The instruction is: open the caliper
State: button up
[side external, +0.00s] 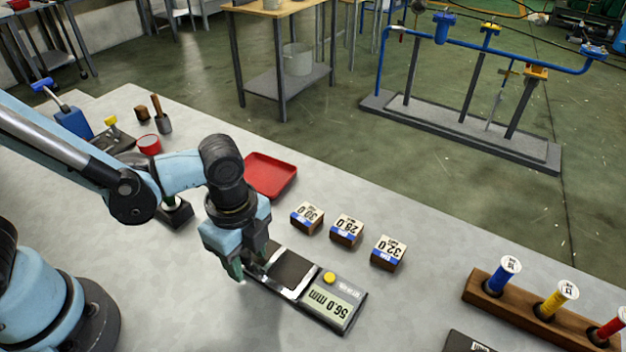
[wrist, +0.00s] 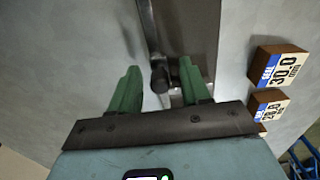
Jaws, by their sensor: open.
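The caliper (side external: 335,300) lies flat on the grey workbench, with a display that reads 56.0 mm and a yellow button. My gripper (side external: 246,272) is low over the caliper's far-left end, pointing down. In the wrist view, my gripper (wrist: 160,84) has its two green fingers apart, with a dark knob (wrist: 160,76) of the caliper showing in the gap between them. I cannot tell whether either finger touches the knob. In the side view my gripper hides this end of the caliper.
Blocks marked 30.0 (side external: 307,217), 28.0 (side external: 346,230) and 32.0 (side external: 388,252) stand behind the caliper. A red tray (side external: 270,174) lies behind my gripper. A wooden rack (side external: 517,303) with blue, yellow and red pieces is at the right.

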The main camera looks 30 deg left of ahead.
aim_at(245, 253)
jog(key=shift+r, duration=3.5)
